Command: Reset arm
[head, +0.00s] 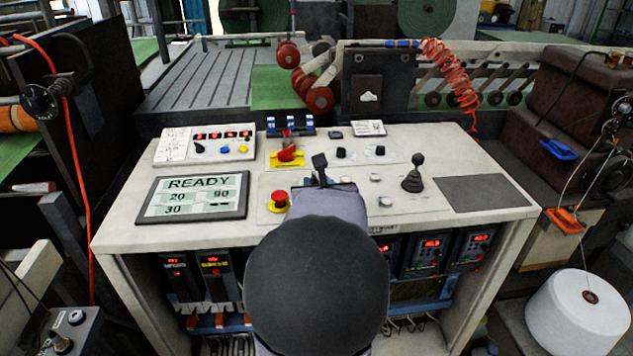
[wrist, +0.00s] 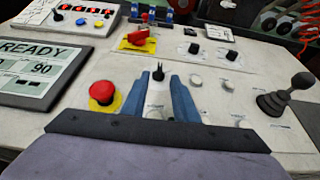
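My gripper (wrist: 160,84) is over the control panel (wrist: 232,132), its two blue fingers apart with a gap between them. A small black lever (wrist: 158,73) shows between and just beyond the fingertips; I cannot tell whether they touch it. Nothing is visibly held. In the head view my arm reaches in from the bottom centre and mostly hides the gripper. The black lever (head: 320,166) stands up past its end. A red mushroom button on a yellow base (head: 279,201) is just left of the gripper. The display (head: 193,196) reads READY, 20, 90 and 30.
A black joystick (head: 413,175) stands to the right on the panel. A red rotary handle on a yellow plate (head: 287,154) lies behind the lever. Blue-capped switches (head: 290,124) line the back edge. A white spool (head: 580,312) is at lower right. The grey pad (head: 482,193) is clear.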

